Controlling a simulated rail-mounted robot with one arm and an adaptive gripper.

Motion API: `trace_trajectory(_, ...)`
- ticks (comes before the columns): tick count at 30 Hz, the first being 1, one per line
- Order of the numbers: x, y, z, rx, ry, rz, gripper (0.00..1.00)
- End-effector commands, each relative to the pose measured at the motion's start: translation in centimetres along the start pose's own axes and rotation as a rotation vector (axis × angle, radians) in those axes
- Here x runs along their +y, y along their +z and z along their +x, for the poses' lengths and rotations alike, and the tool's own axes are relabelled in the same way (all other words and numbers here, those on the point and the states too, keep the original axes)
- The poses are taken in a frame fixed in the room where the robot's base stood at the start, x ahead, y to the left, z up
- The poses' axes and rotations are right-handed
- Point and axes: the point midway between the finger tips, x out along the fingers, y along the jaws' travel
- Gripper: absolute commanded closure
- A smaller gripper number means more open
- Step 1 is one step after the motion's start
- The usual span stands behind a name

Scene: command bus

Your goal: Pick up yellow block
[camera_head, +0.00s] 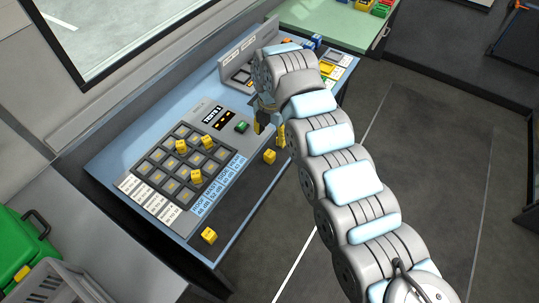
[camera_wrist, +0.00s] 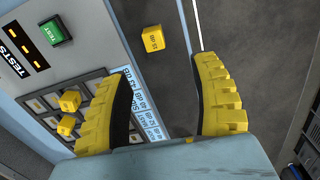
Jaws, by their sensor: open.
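Several small yellow blocks are in the head view. One yellow block (camera_head: 269,156) sits by itself on the dark strip along the desk's front edge, near my gripper. In the wrist view a lone block (camera_wrist: 152,38) with dark lettering lies beyond and between my fingertips, apart from them. Another block (camera_head: 209,236) sits at the near end of the strip. More blocks (camera_head: 181,146) (camera_head: 207,142) (camera_head: 196,176) rest on the button grid. My gripper (camera_head: 269,128) hangs above the desk with its yellow fingers spread. In the wrist view the gap between the fingers (camera_wrist: 162,75) is empty.
The grey button grid (camera_head: 160,155) has white and blue label strips. A green test button (camera_head: 241,127) and a dark display panel (camera_head: 213,115) sit beside it. A raised panel (camera_head: 250,50) stands behind. A green crate (camera_head: 20,245) is at lower left. Floor at right is clear.

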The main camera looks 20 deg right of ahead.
Motion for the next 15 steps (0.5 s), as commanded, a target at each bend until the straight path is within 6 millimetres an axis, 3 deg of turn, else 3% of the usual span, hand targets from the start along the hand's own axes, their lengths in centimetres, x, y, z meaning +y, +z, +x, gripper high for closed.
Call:
trace_trajectory(9, 0.1, 0.0, 5.4, 0.003, 0.001, 0.002, 0.37)
trace_trajectory(15, 0.2, 0.0, 7.1, 0.000, 0.003, 0.001, 0.37)
